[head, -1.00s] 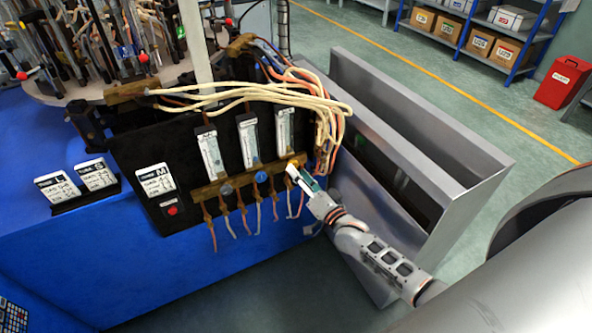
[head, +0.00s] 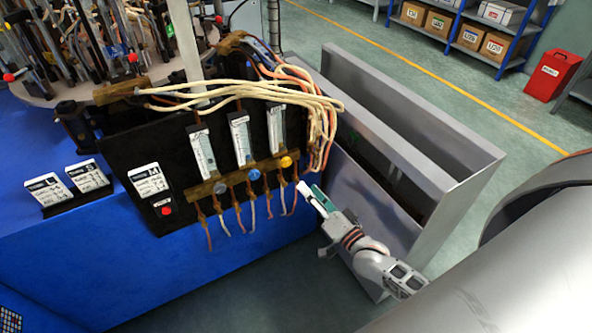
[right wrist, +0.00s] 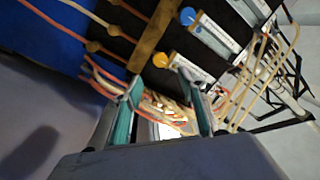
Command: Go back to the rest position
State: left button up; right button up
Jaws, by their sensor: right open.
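My right gripper (head: 309,190) is in front of the black flow-meter panel, just right of and below its yellow knob (head: 286,161). In the right wrist view its two green-backed fingers (right wrist: 168,92) are spread apart with nothing held between them. The yellow knob also shows in the right wrist view (right wrist: 160,60), beyond the fingers and apart from them. The brass manifold (head: 236,180) with its knobs and hanging hoses lies left of the gripper. My left gripper is not in view.
The blue machine (head: 150,270) fills the left side. Cream and orange hoses (head: 260,90) arch above. Shelves with boxes (head: 470,35) and a red container (head: 552,75) stand far back.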

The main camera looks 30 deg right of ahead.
jog(key=s+a+f+n+g, duration=0.4)
jog(key=s+a+f+n, duration=0.1)
jog(key=s, duration=0.5)
jog(key=s+a+f+n+g, duration=0.4)
jog(key=s+a+n, duration=0.3)
jog(key=s, duration=0.3)
jog(key=shift+s+f, duration=0.3)
jog(key=shift+f, duration=0.6)
